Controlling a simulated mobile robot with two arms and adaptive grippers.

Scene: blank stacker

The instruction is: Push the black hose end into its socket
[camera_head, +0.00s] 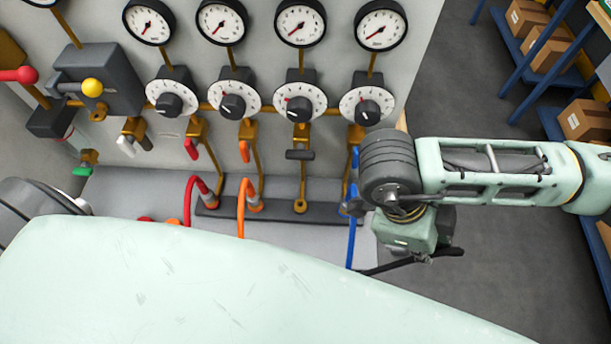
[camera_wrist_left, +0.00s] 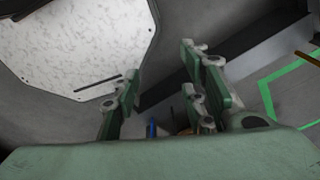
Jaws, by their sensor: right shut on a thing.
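A thin black hose (camera_head: 400,265) shows in the head view below my right gripper (camera_head: 430,254), which is shut on it to the right of the panel; the hose end is hard to make out. An empty brass socket (camera_head: 300,206) sits on the dark strip below the black lever, between the orange and blue hoses. The hose is apart from this socket, to its right. My left gripper (camera_wrist_left: 165,98) has its fingers spread with nothing between them in the left wrist view; it does not show in the head view.
A red hose (camera_head: 188,200), an orange hose (camera_head: 241,205) and a blue hose (camera_head: 352,240) rise to the strip (camera_head: 275,212). Gauges and dials (camera_head: 300,102) line the panel above. My pale arm cover hides the lower left. Blue shelves with boxes (camera_head: 585,120) stand at right.

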